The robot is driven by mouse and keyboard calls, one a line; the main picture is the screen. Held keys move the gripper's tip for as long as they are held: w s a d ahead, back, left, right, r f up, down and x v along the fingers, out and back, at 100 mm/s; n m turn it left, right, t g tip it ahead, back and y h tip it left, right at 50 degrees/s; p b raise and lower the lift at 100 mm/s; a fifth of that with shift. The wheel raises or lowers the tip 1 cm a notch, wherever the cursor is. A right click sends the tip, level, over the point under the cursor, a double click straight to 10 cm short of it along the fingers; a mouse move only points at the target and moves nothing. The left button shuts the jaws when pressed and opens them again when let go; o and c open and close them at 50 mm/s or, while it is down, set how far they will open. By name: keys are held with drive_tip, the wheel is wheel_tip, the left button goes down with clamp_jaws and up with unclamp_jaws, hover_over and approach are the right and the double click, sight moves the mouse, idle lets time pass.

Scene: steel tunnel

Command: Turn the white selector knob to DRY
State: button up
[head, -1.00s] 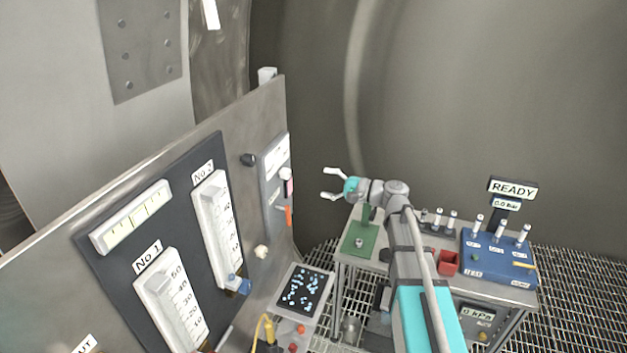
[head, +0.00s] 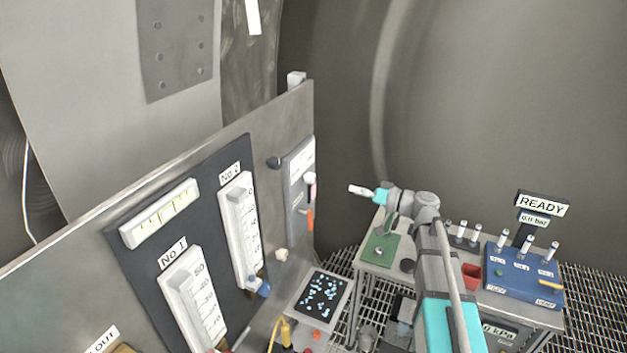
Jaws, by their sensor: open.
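A small cream-white knob (head: 282,254) sticks out of the steel panel (head: 295,105) in the head view, low near its right end; it looks like the selector knob. No DRY mark is legible, and its pointing direction is too small to tell. My gripper (head: 354,189) is to the right of the panel and higher in the picture than the knob, clear of it. Its fingers point left and are seen edge-on, overlapping. It is open and holds nothing visible.
Two white gauges, No 1 (head: 193,300) and No 2 (head: 241,230), are on the panel. A black knob (head: 273,162) and a grey switch plate (head: 298,185) project nearby. A dark-screened box (head: 322,294) stands below the knob. A cart with a blue unit (head: 523,278) is at right.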

sight(314, 179)
drive_tip(key=n, duration=0.5)
drive_tip(key=shift+s+d, duration=0.1)
drive_tip(key=shift+d, duration=0.15)
drive_tip(key=x, duration=1.4)
drive_tip(key=shift+d, duration=0.1)
drive_tip(key=shift+c, duration=0.2)
clamp_jaws()
idle(0.3)
